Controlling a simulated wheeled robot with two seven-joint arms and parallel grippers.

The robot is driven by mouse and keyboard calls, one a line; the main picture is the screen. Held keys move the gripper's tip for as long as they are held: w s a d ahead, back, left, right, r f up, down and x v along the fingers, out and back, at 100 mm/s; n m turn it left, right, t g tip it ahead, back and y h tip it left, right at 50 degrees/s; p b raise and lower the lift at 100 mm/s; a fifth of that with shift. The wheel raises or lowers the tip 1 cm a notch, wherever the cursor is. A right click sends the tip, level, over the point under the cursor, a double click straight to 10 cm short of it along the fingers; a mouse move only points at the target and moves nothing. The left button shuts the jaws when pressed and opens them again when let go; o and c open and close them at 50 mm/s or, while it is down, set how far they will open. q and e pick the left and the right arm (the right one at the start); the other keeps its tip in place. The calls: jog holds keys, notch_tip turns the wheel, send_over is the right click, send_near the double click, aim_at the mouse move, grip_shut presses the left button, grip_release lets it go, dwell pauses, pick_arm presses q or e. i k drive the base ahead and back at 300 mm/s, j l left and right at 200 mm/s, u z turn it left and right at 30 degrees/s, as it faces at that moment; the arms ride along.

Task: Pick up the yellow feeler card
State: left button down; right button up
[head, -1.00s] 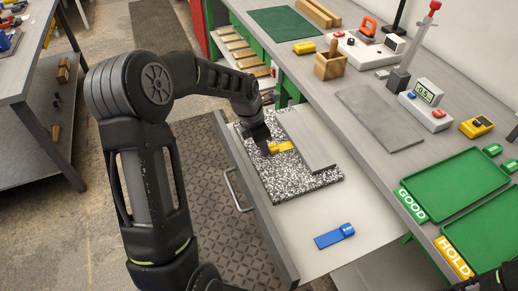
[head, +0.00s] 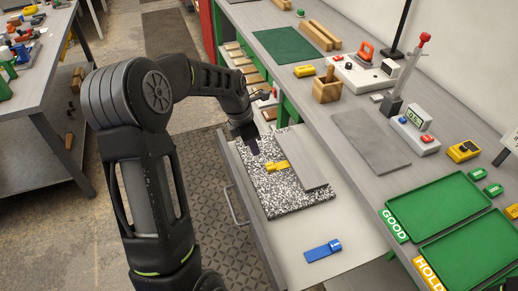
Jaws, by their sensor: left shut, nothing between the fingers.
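The yellow feeler card (head: 278,167) lies on the black-and-white speckled mat (head: 290,198) in the open drawer, its left end toward my gripper. My left gripper (head: 254,147) is shut and empty, over the far left part of the mat. It is up and to the left of the card, with a small gap between them in the picture. A similar blue card (head: 323,250) lies on the drawer floor nearer the front. My right gripper is not in view.
The drawer (head: 358,238) sits beside the workbench, which holds green trays (head: 440,207), a wooden box (head: 326,90) and gauges. The drawer floor around the blue card is clear.

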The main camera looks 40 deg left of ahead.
aim_at(281, 164)
jog(key=k+j, duration=0.8)
jog(key=j, duration=0.05)
